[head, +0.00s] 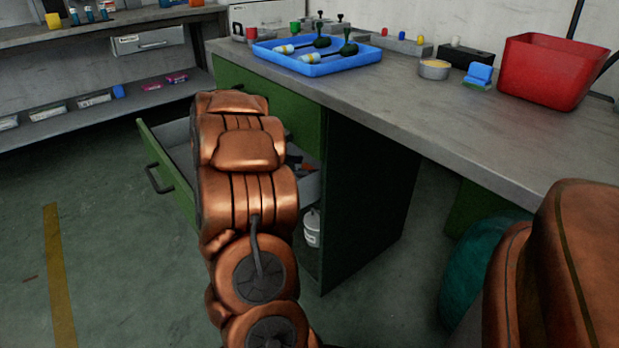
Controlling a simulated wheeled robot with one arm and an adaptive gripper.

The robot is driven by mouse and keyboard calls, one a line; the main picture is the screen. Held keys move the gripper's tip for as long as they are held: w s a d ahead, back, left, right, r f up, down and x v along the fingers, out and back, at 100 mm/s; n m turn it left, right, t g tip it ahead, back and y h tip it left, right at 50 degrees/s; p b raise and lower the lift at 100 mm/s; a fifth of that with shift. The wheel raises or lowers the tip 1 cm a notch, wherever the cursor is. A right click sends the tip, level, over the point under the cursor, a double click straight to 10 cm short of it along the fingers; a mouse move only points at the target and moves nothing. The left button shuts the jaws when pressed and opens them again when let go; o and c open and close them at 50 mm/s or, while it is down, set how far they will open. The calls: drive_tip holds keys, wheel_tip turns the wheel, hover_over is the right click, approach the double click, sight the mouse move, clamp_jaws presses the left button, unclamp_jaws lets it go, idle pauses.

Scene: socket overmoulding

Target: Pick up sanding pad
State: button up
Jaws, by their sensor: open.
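I cannot identify the sanding pad with certainty. A small blue block (479,73) lies on the grey workbench, left of a red bin, and may be a pad or sponge. An open green drawer (168,170) sticks out under the bench. Its inside is mostly hidden behind my copper-coloured arm, and a few small dark and orange items (302,168) show at its right side. My arm reaches over the drawer, and its links hide my gripper.
The workbench (480,125) holds a blue tray (318,67) with green-handled tools, a round tin (434,69), a black box (466,56) and the red bin (553,71). A white bottle (312,227) stands below the drawer. Shelves stand at left, with clear floor in front.

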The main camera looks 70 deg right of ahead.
drive_tip(key=c, duration=1.3)
drive_tip(key=shift+o, duration=0.2)
